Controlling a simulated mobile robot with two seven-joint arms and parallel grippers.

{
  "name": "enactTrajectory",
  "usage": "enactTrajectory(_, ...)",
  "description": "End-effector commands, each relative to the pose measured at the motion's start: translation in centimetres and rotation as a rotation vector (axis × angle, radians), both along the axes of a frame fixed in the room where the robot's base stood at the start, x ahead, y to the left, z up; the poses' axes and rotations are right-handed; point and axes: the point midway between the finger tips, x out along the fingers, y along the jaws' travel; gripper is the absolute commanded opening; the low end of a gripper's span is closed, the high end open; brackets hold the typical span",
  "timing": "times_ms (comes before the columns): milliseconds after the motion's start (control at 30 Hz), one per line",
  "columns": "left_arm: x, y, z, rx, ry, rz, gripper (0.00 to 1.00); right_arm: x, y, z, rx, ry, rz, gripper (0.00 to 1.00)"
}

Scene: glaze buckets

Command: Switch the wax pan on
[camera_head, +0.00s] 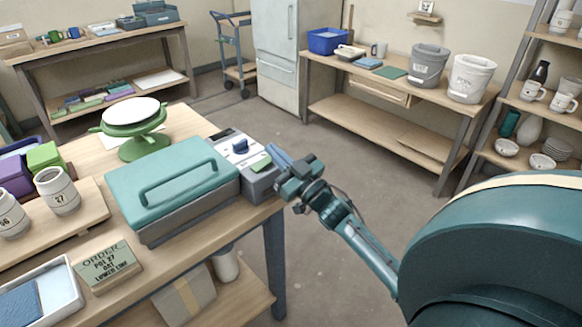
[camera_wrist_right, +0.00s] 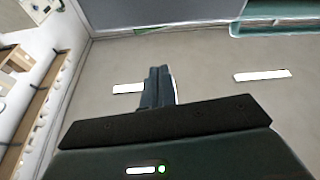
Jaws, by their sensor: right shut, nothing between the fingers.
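The wax pan (camera_head: 172,185) is a grey box with a teal lid and handle, near the right end of the wooden table. My right gripper (camera_head: 276,156) is at the control box's right edge, fingers together and empty. In the right wrist view its shut fingers (camera_wrist_right: 158,84) point at a grey surface with white strips. I cannot tell whether they touch the box. My left gripper is out of view.
A green turntable (camera_head: 142,148) stands behind the pan. Numbered cups (camera_head: 57,190), an order sign (camera_head: 106,265) and a white tray (camera_head: 68,288) are to its left and front. Open floor (camera_head: 345,160) lies right of the table. Glaze buckets (camera_head: 428,66) stand on the back bench.

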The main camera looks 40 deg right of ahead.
Motion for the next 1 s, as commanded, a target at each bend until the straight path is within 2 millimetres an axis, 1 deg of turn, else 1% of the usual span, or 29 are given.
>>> enactTrajectory(33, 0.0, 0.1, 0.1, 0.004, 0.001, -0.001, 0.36, 1.1, 0.1, 0.6, 0.0, -0.003, 0.0, 0.0)
enactTrajectory(67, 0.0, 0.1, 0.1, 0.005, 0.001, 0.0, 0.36, 1.6, 0.2, 0.8, -0.001, -0.003, 0.0, 0.0)
enactTrajectory(100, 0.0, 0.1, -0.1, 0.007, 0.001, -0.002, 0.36, 1.8, 0.1, 0.0, 0.001, 0.003, -0.001, 0.0)
enactTrajectory(133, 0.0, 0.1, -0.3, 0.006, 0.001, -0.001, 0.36, 1.7, 0.0, -0.9, 0.003, 0.006, -0.002, 0.0)
enactTrajectory(200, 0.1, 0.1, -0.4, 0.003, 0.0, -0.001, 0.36, 1.6, -0.1, -1.8, 0.003, 0.004, -0.002, 0.0)
enactTrajectory(400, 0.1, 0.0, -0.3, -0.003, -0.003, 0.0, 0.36, 1.6, -0.4, -3.3, 0.001, 0.002, -0.001, 0.0)
enactTrajectory(767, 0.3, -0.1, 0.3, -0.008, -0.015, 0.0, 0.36, 1.6, -0.4, -3.5, 0.001, 0.0, 0.0, 0.0)
enactTrajectory(867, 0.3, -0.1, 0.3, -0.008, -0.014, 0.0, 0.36, 1.6, -0.4, -3.9, 0.043, 0.004, 0.0, 0.0)
enactTrajectory(933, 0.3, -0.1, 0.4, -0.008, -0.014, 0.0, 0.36, 1.6, -0.5, -4.4, 0.116, 0.012, 0.0, 0.0)
enactTrajectory(1000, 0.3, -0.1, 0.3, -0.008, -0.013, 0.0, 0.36, 1.6, -0.6, -4.3, 0.103, 0.01, 0.0, 0.0)
